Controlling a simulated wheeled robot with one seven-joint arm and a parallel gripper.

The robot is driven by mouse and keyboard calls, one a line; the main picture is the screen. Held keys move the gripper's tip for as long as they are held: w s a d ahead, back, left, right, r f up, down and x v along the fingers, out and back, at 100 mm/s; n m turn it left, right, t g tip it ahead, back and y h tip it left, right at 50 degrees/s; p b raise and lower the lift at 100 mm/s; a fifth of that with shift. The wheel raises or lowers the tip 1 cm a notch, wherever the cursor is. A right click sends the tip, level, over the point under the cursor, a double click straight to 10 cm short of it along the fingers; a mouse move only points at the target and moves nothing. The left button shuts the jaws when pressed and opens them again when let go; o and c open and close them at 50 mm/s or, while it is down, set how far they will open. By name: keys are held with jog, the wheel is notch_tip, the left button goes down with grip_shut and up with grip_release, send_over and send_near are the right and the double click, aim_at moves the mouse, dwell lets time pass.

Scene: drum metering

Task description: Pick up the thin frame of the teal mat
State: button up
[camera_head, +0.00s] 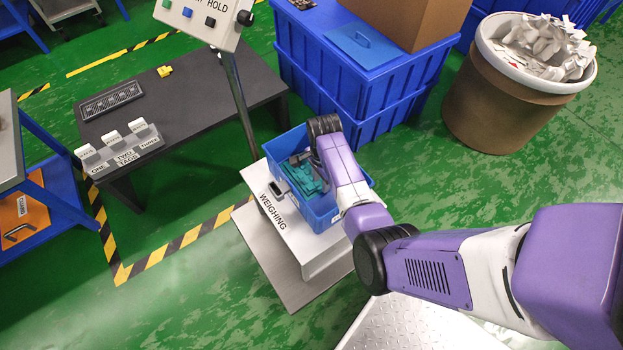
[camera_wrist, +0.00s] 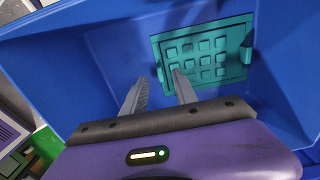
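The teal mat (camera_wrist: 205,55) lies on the floor of a blue bin (camera_wrist: 110,50). It is a flat teal panel with rows of raised squares and a thin frame around them. In the head view the mat (camera_head: 303,180) shows partly beside my arm, in the blue bin (camera_head: 322,212) on the weighing stand.
The weighing stand (camera_head: 290,228) carries the bin, whose walls surround my gripper. Stacked blue crates (camera_head: 345,85) stand behind. A brown drum of white scraps (camera_head: 500,105) stands at upper right.

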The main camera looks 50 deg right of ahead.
jog(key=shift+d+f, duration=0.1)
jog(key=shift+f, duration=1.45)
jog(key=shift+c, duration=0.2)
grip_shut()
jog(key=shift+r, duration=0.1)
notch_tip(320, 180, up, 25)
jog(key=p, duration=0.9)
